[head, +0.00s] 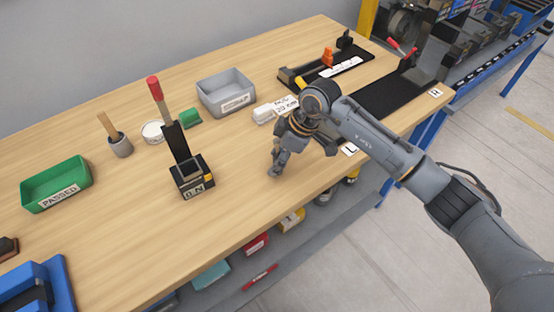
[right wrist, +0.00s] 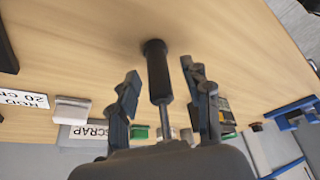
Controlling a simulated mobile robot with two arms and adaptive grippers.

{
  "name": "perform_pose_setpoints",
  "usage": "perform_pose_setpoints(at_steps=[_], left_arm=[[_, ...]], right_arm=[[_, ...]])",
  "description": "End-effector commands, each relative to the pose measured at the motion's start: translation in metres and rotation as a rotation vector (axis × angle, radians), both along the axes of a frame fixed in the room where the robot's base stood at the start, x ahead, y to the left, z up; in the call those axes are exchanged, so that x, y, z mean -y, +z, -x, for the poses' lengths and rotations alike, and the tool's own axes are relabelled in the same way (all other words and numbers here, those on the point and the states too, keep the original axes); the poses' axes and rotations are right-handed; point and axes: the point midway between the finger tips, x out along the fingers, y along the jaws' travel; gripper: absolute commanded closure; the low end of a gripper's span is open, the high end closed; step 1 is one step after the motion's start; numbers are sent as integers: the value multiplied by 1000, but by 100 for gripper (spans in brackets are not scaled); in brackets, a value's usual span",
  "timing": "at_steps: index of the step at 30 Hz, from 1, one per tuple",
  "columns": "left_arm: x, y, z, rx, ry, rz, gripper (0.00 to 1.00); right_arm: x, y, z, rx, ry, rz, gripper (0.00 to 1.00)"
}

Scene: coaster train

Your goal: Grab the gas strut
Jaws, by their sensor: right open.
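The gas strut (right wrist: 158,82), a black cylinder with a thin silver rod, shows in the right wrist view. It lies between the two fingers of my right gripper (right wrist: 161,73), with a visible gap on each side. The rod runs down toward the gripper's palm, and its far end is hidden. In the head view my right gripper (head: 277,165) is low over the middle of the table, fingers pointing down. I cannot make out the strut there; the gripper or arm may hide it. My left gripper is not in view.
On the wooden table (head: 130,235) are a black lever device (head: 192,178), a grey bin (head: 226,95), a green PASSED tray (head: 58,188) and a grey cup (head: 120,146). Black fixtures (head: 385,97) stand on the right, under and behind my right arm. The front middle is clear.

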Motion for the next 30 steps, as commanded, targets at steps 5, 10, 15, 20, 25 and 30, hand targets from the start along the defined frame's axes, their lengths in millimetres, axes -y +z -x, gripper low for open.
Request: perform_pose_setpoints(at_steps=[5, 10, 15, 20, 25, 30], left_arm=[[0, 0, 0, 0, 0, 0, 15], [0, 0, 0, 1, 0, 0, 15], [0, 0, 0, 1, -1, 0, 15], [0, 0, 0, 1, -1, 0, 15], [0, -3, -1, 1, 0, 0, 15], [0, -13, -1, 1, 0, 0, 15]], right_arm=[[0, 0, 0, 0, 0, 0, 53], [0, 0, 0, 0, 0, 0, 88], [0, 1, 0, 1, 0, -1, 100], [0, 1, 0, 1, 0, -1, 100], [0, 5, -1, 2, 0, -2, 100], [0, 23, -2, 6, 0, -2, 100]])
